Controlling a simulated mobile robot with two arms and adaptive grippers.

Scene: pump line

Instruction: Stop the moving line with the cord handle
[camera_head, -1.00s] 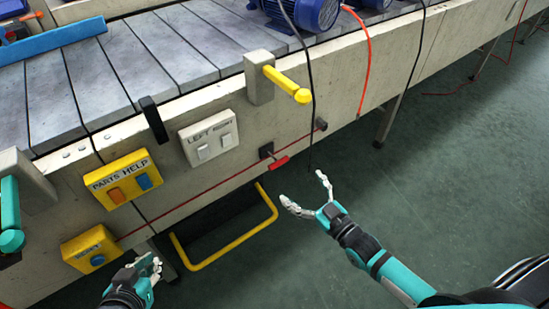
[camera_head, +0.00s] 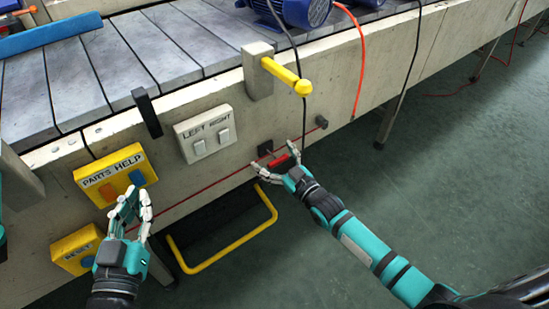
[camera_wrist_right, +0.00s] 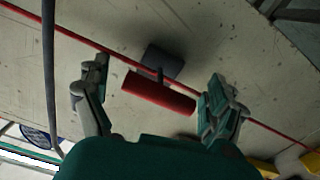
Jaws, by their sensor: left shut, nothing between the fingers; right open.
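The red cord handle (camera_head: 280,162) hangs at the side of the line, below the black bracket on the beige side panel. A thin red cord (camera_head: 215,184) runs along the panel at its level. My right gripper (camera_head: 276,161) is open with its fingers on either side of the handle. In the right wrist view the red handle (camera_wrist_right: 158,93) lies between the two open fingers (camera_wrist_right: 155,98); I see no grip on it. My left gripper (camera_head: 132,205) is shut and empty in front of the yellow boxes. The conveyor (camera_head: 130,50) has grey slats.
A yellow PARTS HELP box (camera_head: 115,172), a yellow RESET box (camera_head: 77,250) and a LEFT/RIGHT switch plate (camera_head: 205,134) are on the panel. A yellow lever (camera_head: 285,75) sticks out above. A yellow bar (camera_head: 222,248) juts out below. Blue motors (camera_head: 290,10) stand on the belt.

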